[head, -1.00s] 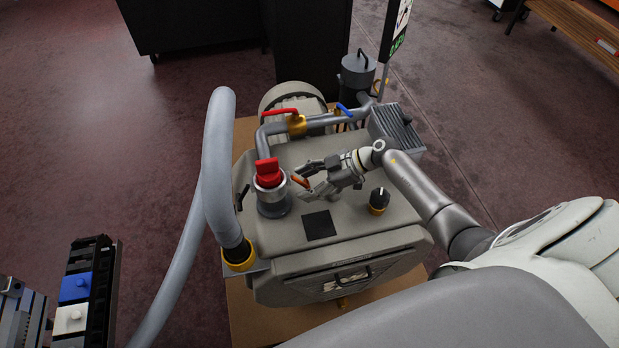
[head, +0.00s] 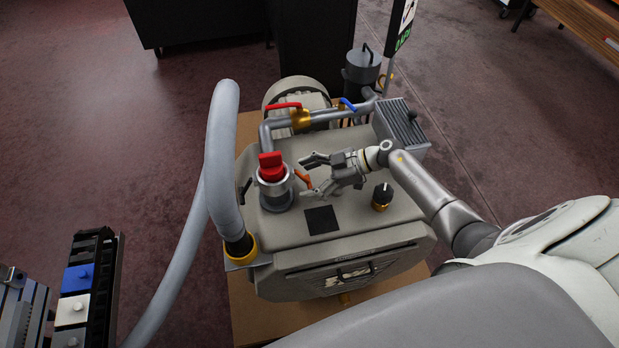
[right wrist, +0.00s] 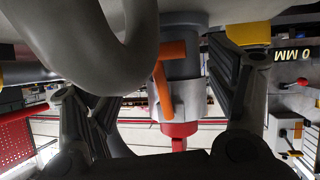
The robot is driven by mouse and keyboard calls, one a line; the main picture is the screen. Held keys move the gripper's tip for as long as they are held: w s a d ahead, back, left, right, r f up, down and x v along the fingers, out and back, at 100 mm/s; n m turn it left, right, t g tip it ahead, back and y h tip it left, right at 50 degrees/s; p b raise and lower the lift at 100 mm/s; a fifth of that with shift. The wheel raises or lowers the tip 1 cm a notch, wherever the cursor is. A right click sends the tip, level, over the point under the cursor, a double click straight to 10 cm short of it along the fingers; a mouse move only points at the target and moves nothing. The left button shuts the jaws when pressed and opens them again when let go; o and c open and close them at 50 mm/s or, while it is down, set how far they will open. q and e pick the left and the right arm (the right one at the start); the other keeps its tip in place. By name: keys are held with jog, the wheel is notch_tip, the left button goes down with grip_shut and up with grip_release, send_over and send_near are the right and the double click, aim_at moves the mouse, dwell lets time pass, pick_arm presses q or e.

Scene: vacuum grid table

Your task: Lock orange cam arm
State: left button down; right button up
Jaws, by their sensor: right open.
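The orange cam arm (head: 304,177) is a small lever on the right side of the grey metal coupling (head: 273,187) with a red top (head: 270,164). My right gripper (head: 306,178) is open, with its fingers spread on either side of the orange arm. In the right wrist view the orange cam arm (right wrist: 162,90) lies between the two open fingers, with visible gaps to both; contact is not seen. It shows as a bent orange piece in front of the coupling's grey body. My left gripper is not in view.
A thick grey hose (head: 221,160) rises left of the coupling into a yellow collar (head: 241,250). A pipe with a red-handled valve (head: 299,118) runs behind. A black knob (head: 382,196) stands right of the gripper. A dark rack (head: 92,250) is at lower left.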

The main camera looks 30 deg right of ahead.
aim_at(310, 183)
jog(key=shift+r, duration=0.1)
notch_tip(310, 183, up, 10)
dwell(0.5)
dwell(0.4)
